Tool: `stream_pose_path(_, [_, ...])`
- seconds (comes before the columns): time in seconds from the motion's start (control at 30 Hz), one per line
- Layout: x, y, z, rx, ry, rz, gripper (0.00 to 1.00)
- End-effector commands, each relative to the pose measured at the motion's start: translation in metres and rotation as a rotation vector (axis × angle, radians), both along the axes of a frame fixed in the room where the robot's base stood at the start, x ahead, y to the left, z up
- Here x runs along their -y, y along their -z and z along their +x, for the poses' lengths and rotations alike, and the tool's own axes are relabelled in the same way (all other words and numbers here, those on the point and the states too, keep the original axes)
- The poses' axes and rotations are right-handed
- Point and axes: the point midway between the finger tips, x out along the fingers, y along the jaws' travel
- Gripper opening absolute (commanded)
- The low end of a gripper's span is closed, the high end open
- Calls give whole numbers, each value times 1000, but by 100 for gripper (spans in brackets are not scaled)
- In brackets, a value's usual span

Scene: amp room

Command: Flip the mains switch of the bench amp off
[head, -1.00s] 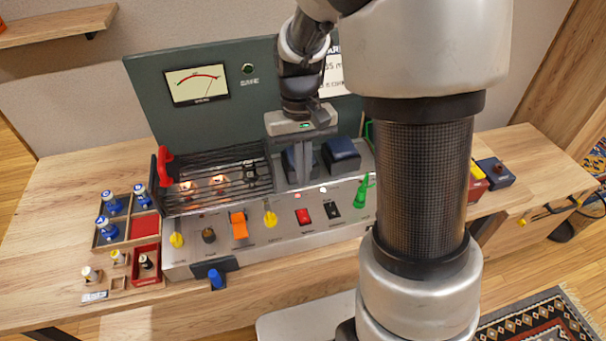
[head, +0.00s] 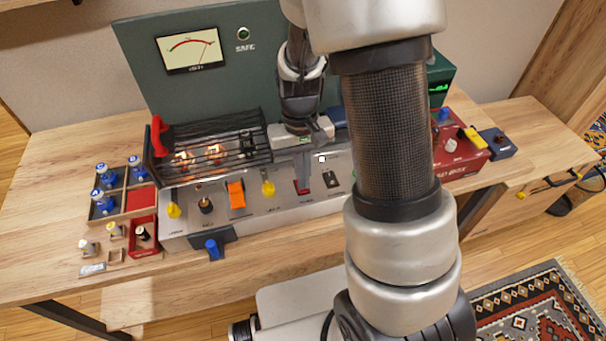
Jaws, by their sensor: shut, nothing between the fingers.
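The bench amp (head: 285,210) stands on the wooden bench, its sloping front panel carrying knobs and switches. A red rocker switch (head: 303,189) sits on the right half of that panel and is partly covered by my fingers; its label is too small to read. A black toggle or rocker switch (head: 332,180) is just right of it. My gripper (head: 303,181) points down, shut and empty, with its fingertips at the red switch. I cannot tell whether they touch it, or which way the switch is tipped.
Left of the red switch are a yellow knob (head: 268,188) and an orange switch (head: 236,195). A black wire cage (head: 225,145) with glowing tubes and a red handle (head: 157,135) stands behind. A red box (head: 460,155) is at right. My arm hides the panel's right end.

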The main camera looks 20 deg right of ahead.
Motion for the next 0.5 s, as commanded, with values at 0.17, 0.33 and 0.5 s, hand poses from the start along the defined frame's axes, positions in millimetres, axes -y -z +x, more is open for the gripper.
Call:
stream_pose_path(0.17, [0, 12, -7, -3, 1, 1, 0])
stream_pose_path(0.33, [0, 15, -13, -11, 0, 0, 0])
stream_pose_path(0.5, [0, 15, -13, -13, 0, 0, 0])
